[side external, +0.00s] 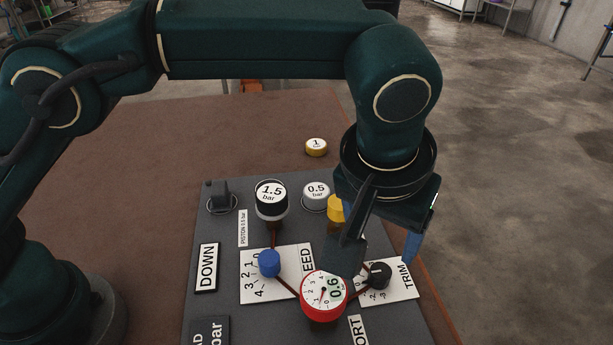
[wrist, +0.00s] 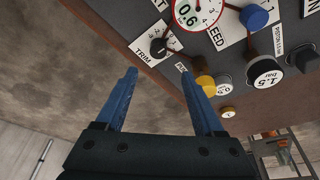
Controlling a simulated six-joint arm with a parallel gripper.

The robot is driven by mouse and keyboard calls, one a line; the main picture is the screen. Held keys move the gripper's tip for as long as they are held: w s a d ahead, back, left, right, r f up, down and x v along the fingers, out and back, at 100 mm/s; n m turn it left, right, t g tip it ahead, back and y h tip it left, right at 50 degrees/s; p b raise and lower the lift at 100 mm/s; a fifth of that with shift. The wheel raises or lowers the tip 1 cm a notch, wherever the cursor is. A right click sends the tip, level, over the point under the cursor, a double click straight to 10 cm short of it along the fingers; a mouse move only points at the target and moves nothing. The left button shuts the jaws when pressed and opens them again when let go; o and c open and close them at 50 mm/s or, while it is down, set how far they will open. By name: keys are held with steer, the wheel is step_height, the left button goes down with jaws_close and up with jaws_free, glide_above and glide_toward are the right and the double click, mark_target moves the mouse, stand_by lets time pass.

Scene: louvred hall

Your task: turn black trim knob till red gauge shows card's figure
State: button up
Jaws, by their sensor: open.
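The black trim knob (side external: 379,275) sits on a white scale plate marked TRIM, at the panel's right side. In the wrist view the knob (wrist: 158,47) lies just beyond the gap between my gripper's blue fingertips (wrist: 159,70). My gripper is open and empty, apart from the knob. In the side view one blue finger (side external: 411,247) shows right of the knob; the other is hidden. The red gauge (side external: 325,292) has a white dial and the print 0.6; it also shows in the wrist view (wrist: 197,8), cut off. I cannot make out its needle reading or identify the card.
A blue knob (side external: 269,262) stands left of the gauge. A black 1.5 bar cap (side external: 271,198), a grey 0.5 bar cap (side external: 316,195) and a yellow part (side external: 336,208) stand farther back. A loose yellow-sided weight (side external: 316,147) lies on the brown table (side external: 130,150).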

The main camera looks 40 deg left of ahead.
mark_target(380, 272)
steer(key=x, duration=1)
steer(key=shift+s+d+f, duration=0.15)
steer(key=shift+s+d, duration=0.05)
jaws_close()
stand_by(1.3)
